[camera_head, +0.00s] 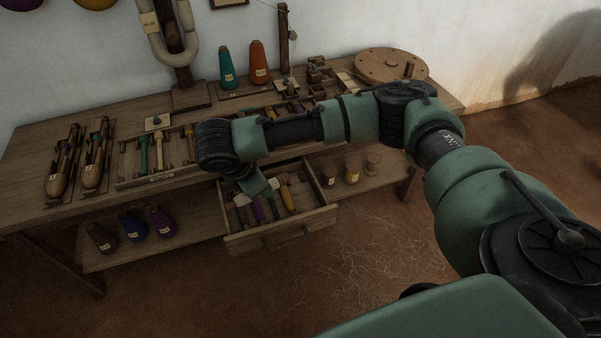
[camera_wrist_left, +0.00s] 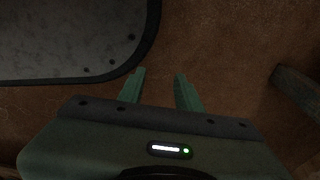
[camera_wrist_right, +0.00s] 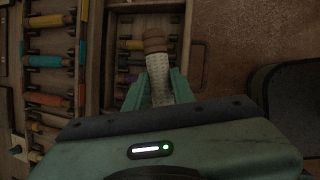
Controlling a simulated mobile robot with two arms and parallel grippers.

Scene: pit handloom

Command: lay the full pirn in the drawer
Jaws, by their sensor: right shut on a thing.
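The full pirn (camera_wrist_right: 157,68) is wound in pale white thread with a brown wooden end. My right gripper (camera_wrist_right: 155,84) is shut around it. In the head view this gripper (camera_head: 258,190) is low over the left part of the open drawer (camera_head: 282,238); my wrist and fingers hide most of the pirn there. The drawer also shows beneath the pirn in the right wrist view (camera_wrist_right: 187,30). I cannot tell whether the pirn touches the drawer floor. My left gripper (camera_wrist_left: 160,76) is open and empty above the brown floor.
Several coloured pirns (camera_head: 287,198) lie in the drawer. The bench (camera_head: 90,205) above carries shuttles (camera_head: 62,165), a pirn rack (camera_head: 160,178), cones (camera_head: 227,68) and a round wooden disc (camera_head: 390,64). Dark cones stand on the lower shelf (camera_head: 195,224). Loose thread litters the floor.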

